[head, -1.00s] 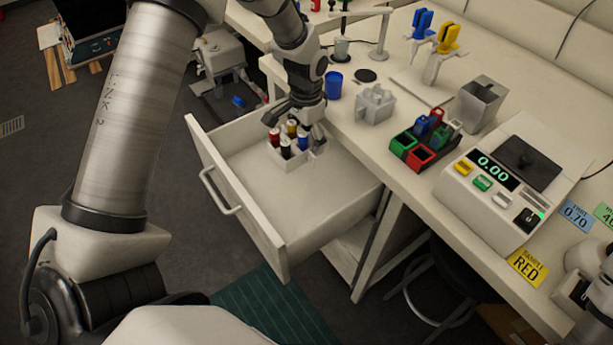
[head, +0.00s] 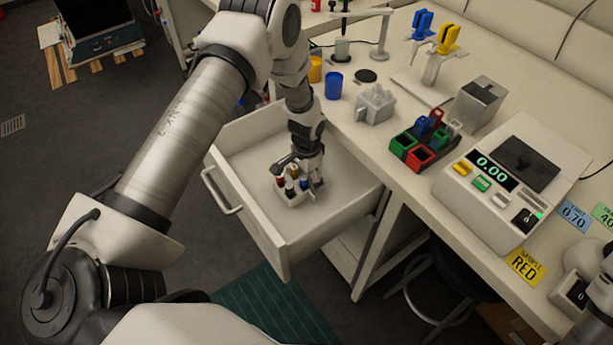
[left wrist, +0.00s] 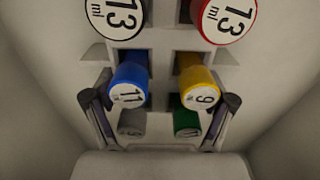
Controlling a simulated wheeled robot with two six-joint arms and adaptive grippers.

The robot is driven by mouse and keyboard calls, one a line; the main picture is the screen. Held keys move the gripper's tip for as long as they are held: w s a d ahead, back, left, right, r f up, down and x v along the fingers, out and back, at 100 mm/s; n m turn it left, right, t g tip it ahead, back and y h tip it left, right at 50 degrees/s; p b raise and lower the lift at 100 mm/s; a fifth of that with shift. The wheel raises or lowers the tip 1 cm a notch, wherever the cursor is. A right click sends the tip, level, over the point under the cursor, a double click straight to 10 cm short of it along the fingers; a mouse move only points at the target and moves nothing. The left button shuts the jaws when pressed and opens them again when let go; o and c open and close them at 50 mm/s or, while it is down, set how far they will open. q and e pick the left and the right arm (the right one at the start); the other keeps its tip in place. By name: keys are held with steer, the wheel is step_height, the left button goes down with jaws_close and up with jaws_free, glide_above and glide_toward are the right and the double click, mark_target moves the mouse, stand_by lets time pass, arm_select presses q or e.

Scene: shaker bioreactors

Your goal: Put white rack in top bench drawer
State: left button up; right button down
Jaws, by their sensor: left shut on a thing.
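The white rack (head: 296,200) holds several capped vials and is inside the open drawer (head: 240,214) under the bench top. It is near the drawer's middle; I cannot tell whether its base touches the drawer floor. My left gripper (head: 299,178) points down and is shut on the rack. In the left wrist view the rack (left wrist: 160,62) lies between the two fingers (left wrist: 160,120), with blue, yellow, red, green, grey and black-rimmed caps showing. The gripper partly hides the rack in the head view. My right gripper is not in view.
The bench top (head: 400,110) carries a blue cup (head: 334,85), a yellow cup (head: 315,69), a grey holder (head: 375,104), a coloured block tray (head: 420,150) and a scale (head: 500,180) reading 0.00. The drawer's front part is clear. A dark stool (head: 445,270) stands below the bench.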

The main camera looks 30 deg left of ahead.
arm_select(q)
steer(key=o, duration=1.2)
step_height(320, 180, up, 12)
steer(key=shift+r+b, duration=0.15)
steer(key=shift+b, duration=0.3)
